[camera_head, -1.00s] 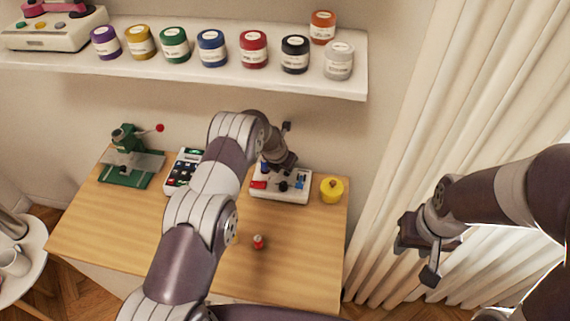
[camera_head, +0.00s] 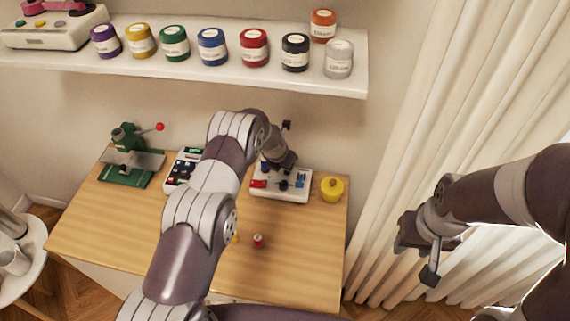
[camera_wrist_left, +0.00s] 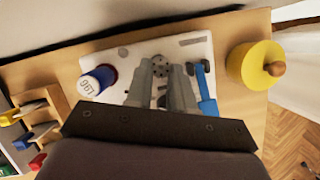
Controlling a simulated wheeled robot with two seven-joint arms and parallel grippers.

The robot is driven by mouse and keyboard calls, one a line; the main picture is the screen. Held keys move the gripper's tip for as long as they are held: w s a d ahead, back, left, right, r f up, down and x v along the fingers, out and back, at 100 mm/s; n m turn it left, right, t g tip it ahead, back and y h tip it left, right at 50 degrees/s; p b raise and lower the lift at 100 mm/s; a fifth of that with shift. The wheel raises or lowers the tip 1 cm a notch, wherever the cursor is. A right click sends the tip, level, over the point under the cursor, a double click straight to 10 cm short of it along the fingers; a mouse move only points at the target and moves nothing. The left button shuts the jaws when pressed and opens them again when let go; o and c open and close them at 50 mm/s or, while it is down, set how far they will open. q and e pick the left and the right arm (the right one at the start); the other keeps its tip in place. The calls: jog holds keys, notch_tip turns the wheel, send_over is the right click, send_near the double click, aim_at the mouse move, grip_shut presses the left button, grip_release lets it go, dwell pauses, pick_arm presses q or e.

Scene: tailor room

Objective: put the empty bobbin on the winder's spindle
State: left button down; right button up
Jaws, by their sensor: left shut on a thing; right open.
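The winder's white base (camera_head: 293,197) stands at the back right of the wooden table; it also shows in the left wrist view (camera_wrist_left: 130,52) with a blue lever (camera_wrist_left: 208,102) and a blue spool with a white label (camera_wrist_left: 98,80). My left gripper (camera_head: 284,166) is over the winder, pointing down. In the left wrist view my left gripper (camera_wrist_left: 160,82) is shut on a grey disc with small holes, the bobbin (camera_wrist_left: 160,69). The spindle is hidden, so I cannot tell whether the bobbin touches it. My right gripper (camera_head: 418,256) is open and empty by the curtain.
A yellow round pot (camera_head: 332,189) stands right of the winder. A small red spool (camera_head: 258,241) stands in front. A shelf (camera_head: 200,72) with several jars hangs above.

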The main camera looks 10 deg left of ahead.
dwell(0.4)
pick_arm(q)
jog(key=shift+r+p, duration=0.6)
jog(key=shift+r, duration=0.2)
jog(key=shift+r, duration=0.1)
dwell(0.6)
jog(key=shift+r+p, duration=0.5)
jog(key=shift+r, duration=0.2)
jog(key=shift+f, duration=0.1)
dwell(0.4)
jog(key=c, duration=1.3)
grip_release()
jog(key=shift+o, duration=0.2)
